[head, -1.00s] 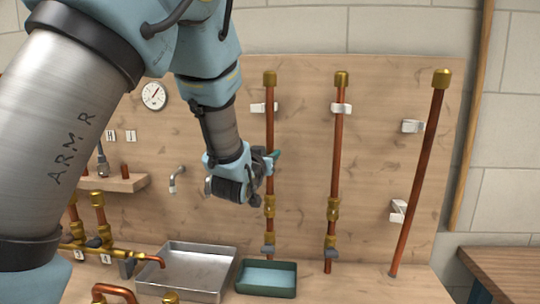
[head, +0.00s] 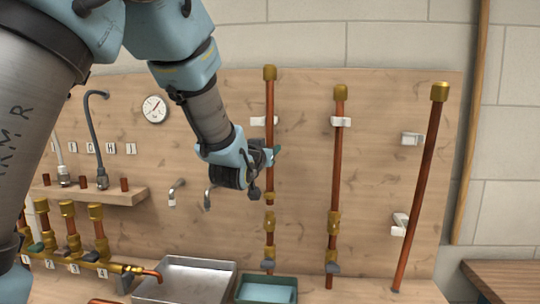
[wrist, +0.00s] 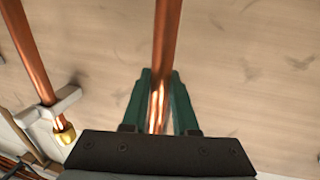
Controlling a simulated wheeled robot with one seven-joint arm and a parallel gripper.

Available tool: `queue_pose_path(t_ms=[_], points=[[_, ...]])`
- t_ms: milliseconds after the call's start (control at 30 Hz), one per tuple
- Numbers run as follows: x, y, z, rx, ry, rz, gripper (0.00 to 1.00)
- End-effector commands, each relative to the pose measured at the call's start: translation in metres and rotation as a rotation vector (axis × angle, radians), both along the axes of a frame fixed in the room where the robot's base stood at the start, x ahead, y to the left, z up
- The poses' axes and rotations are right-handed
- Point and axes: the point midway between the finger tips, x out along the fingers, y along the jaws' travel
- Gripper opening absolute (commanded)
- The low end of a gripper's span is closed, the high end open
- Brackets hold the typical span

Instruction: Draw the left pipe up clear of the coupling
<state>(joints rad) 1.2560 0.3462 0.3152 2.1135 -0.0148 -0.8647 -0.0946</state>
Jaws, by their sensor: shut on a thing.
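The left pipe (head: 270,98) is copper with a brass cap and stands upright in front of the wooden board. My gripper (head: 271,155) is shut around its middle. In the wrist view, the green fingers (wrist: 160,105) press on both sides of the copper pipe (wrist: 167,35). The brass coupling (head: 269,222) sits on the line below my gripper. The pipe's lower end shows just above the coupling, with what looks like a small gap between them. A white clip (head: 259,121) is beside the pipe's upper part.
The middle pipe (head: 337,165) stands to the right in its own clip; it also shows in the wrist view (wrist: 32,65). A tilted pipe (head: 424,180) is farther right. A metal tray (head: 150,292) and a green tray (head: 248,299) lie below.

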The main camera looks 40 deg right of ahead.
Motion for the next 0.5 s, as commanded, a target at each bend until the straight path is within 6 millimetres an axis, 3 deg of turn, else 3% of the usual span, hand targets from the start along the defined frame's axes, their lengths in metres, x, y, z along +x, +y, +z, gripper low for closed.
queue_pose_path(t_ms=[67,100,333,500], points=[[0.0006,-0.0009,0.0079,-0.014,-0.009,-0.001,0.00],[0.0005,-0.0009,0.0082,-0.014,-0.009,-0.001,0.29],[0.0003,-0.0007,0.0057,-0.010,-0.006,-0.001,0.55],[0.0003,-0.0006,0.0044,-0.009,-0.005,-0.001,0.56]])
